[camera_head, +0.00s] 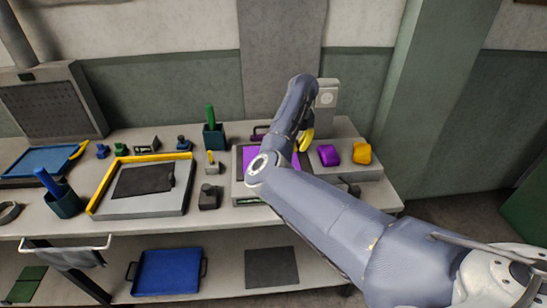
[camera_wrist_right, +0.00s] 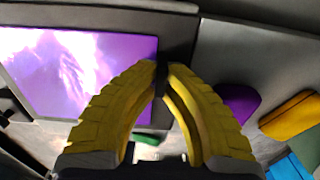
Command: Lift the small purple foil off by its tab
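The purple foil (camera_head: 256,156) lies on a grey plate right of the table's middle, partly hidden behind my right arm. In the right wrist view the foil (camera_wrist_right: 75,70) is a glossy purple sheet with pale streaks, lying flat in a dark frame. My right gripper (camera_wrist_right: 166,68) has yellow fingers at the foil's right edge, their tips drawn together on a small dark tab (camera_wrist_right: 161,84). In the head view the right gripper (camera_head: 304,142) is mostly hidden by its own arm. My left gripper is not in view.
A purple block (camera_head: 328,155) and a yellow block (camera_head: 361,153) stand right of the gripper. A yellow-edged tray (camera_head: 96,203) with a dark sheet is left of the foil. A teal cup (camera_head: 214,137) with a green handle stands behind. A blue tray (camera_head: 168,272) is on the lower shelf.

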